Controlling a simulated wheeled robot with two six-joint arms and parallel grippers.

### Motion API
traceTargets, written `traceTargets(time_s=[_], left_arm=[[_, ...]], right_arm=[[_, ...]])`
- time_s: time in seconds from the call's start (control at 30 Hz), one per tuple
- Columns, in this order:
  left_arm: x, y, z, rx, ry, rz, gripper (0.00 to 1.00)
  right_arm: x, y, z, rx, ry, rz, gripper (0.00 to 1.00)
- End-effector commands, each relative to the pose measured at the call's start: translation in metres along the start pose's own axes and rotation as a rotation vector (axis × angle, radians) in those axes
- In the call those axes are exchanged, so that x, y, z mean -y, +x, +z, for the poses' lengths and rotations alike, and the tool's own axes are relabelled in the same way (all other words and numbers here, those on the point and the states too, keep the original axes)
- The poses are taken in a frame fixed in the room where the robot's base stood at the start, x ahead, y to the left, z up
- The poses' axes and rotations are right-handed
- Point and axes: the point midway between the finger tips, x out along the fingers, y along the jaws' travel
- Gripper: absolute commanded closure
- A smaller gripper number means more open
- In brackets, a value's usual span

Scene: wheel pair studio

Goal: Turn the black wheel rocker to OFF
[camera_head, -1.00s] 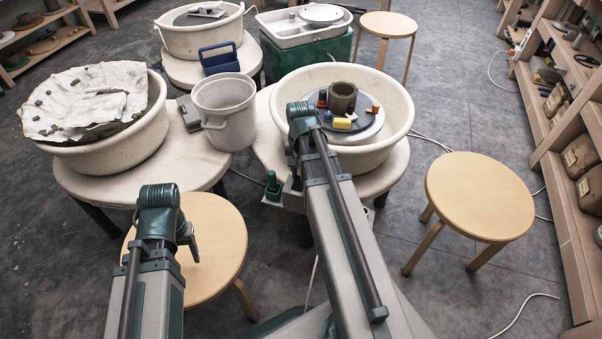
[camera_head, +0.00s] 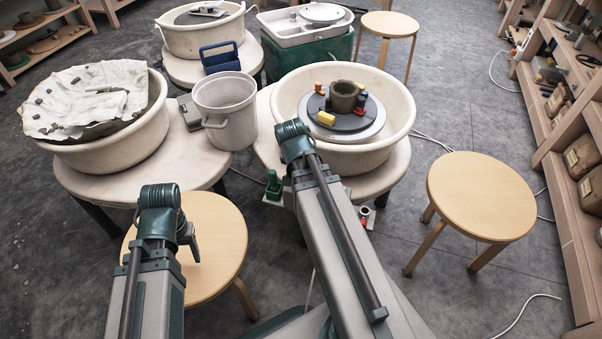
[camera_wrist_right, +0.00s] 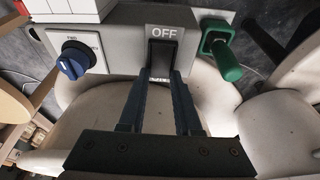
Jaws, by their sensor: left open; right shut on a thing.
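The black rocker (camera_wrist_right: 162,57) sits in a grey housing under an OFF label (camera_wrist_right: 165,31) in the right wrist view. My right gripper (camera_wrist_right: 161,84) has its fingers closed in at the rocker's lower end, shut on it. A pale strip with small lettering shows between the fingertips. In the head view my right arm hides the rocker and its own gripper. The dark wheel head (camera_head: 358,123) bears a brown clay pot (camera_head: 344,95) and several coloured blocks, inside a cream basin (camera_head: 402,110). My left gripper (camera_head: 190,240) is open and empty above a round stool.
A green handle (camera_wrist_right: 221,62) stands right of the rocker, a blue knob (camera_wrist_right: 74,61) left of it. A grey bucket (camera_head: 225,105) and a cloth-covered basin (camera_head: 100,145) stand left. Wooden stools (camera_head: 480,195) flank the wheels.

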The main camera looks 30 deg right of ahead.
Motion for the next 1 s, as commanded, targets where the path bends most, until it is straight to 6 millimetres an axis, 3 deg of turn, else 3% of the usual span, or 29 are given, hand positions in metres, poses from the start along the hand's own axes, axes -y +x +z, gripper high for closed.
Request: traceTargets(time_s=[0.07, 0.1, 0.23, 0.67, 1.0], left_arm=[[0.000, 0.000, 0.000, 0.000, 0.000, 0.000, 0.38], [0.000, 0.000, 0.000, 0.000, 0.000, 0.000, 0.38], [0.000, 0.000, 0.000, 0.000, 0.000, 0.000, 0.38], [0.001, -0.004, 0.000, 0.000, -0.001, 0.000, 0.38], [0.005, -0.037, 0.003, 0.002, -0.006, -0.003, 0.38]], right_arm=[[0.000, 0.000, 0.000, 0.001, 0.000, 0.000, 1.00], [0.000, 0.000, 0.000, 0.001, 0.000, 0.000, 0.62], [0.000, 0.000, 0.000, 0.001, 0.000, 0.000, 0.39], [-0.001, -0.004, -0.001, 0.002, 0.000, 0.000, 0.38], [-0.005, -0.037, -0.008, 0.002, -0.003, -0.001, 0.38]])
